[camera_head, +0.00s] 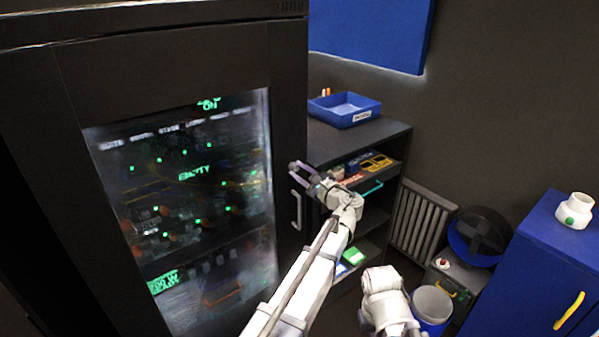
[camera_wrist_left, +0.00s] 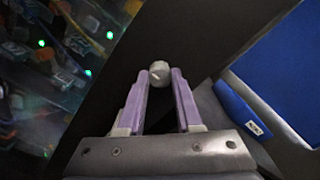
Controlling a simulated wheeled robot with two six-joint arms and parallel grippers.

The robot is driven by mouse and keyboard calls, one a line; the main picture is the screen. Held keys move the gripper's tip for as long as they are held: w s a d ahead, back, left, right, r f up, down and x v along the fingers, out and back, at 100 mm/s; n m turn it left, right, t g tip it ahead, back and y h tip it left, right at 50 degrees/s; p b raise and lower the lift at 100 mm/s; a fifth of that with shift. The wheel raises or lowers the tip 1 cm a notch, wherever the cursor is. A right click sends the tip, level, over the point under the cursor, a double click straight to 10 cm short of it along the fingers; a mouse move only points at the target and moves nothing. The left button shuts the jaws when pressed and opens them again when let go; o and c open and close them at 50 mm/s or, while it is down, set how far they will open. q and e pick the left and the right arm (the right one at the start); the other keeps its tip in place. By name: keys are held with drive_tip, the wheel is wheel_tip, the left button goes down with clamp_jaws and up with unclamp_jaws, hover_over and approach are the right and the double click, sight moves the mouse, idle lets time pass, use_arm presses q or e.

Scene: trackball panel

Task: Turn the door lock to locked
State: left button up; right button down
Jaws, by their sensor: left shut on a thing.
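The door lock shows in the left wrist view as a small rounded grey knob (camera_wrist_left: 158,71) on the dark cabinet door. In the head view the knob is hidden at my left gripper's fingertips. My left gripper (camera_head: 298,167) is at the right edge of the door, above the grey door handle (camera_head: 296,208). In the left wrist view its two purple fingers (camera_wrist_left: 160,76) are shut on the knob, one on each side. I cannot read the lock's turn position. Part of my right arm shows at the bottom of the head view, but its gripper is not seen.
The door has a dark glass window (camera_head: 190,200) with green lit text. To its right stands a dark shelf unit (camera_head: 395,130) with a blue tray (camera_head: 345,120) on top. A radiator (camera_head: 420,220), a bucket (camera_head: 432,305) and a blue cabinet (camera_head: 545,265) stand further right.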

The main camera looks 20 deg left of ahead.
use_arm(q)
clamp_jaws()
drive_tip(key=n, duration=0.8)
drive_tip(key=shift+n, duration=0.3)
drive_tip(key=n, duration=0.4)
drive_tip(key=shift+n, duration=0.3)
drive_tip(key=n, duration=0.4)
drive_tip(key=shift+n, duration=0.3)
